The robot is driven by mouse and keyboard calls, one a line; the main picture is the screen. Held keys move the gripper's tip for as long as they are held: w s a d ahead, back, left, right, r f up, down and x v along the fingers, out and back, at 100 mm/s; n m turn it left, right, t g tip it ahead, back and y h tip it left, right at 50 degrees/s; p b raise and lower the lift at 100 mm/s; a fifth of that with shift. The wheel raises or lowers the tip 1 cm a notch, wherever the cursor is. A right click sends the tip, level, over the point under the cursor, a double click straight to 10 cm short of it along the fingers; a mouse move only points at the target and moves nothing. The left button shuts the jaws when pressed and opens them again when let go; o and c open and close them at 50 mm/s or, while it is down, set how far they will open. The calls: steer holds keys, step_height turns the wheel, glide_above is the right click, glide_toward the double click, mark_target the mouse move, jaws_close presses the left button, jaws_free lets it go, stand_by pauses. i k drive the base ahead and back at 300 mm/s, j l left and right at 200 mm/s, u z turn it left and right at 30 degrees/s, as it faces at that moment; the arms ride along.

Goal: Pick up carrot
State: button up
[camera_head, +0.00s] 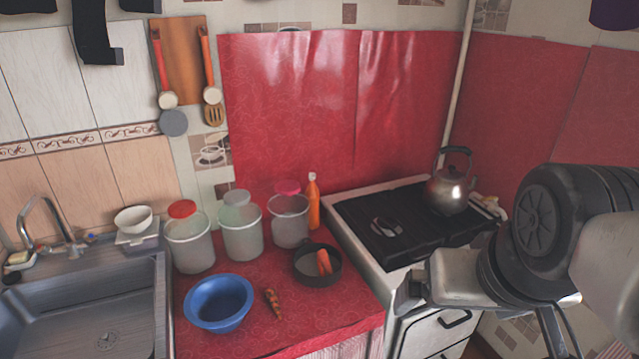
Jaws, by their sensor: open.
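An orange, carrot-like piece (324,262) lies in a small dark pan (318,277) on the red counter, left of the stove. A second slim, orange-brown, mottled piece (273,303) lies on the oilcloth between the blue bowl and the pan. I cannot tell for sure which is the carrot. My gripper (477,325) is at the lower right, in front of the stove. It is open, with no object seen in it, and is apart from both pieces, to their right. Its right finger is partly cut off by the frame's lower edge.
A blue bowl (218,303) stands on the counter's left part. Several lidded tubs, such as one with a red lid (190,243), and an orange bottle (313,203) stand behind. A kettle (447,192) is on the stove (350,215). The counter's front strip is clear.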

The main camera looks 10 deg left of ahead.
mark_target(270, 294)
steer(key=u, duration=1)
steer(key=i+j, duration=0.1)
steer(key=i, duration=0.65)
steer(key=k, duration=0.6)
steer(key=l+u, duration=0.15)
steer(key=u, duration=1.3)
steer(key=k+l+u, duration=0.15)
steer(key=k+l, duration=0.4)
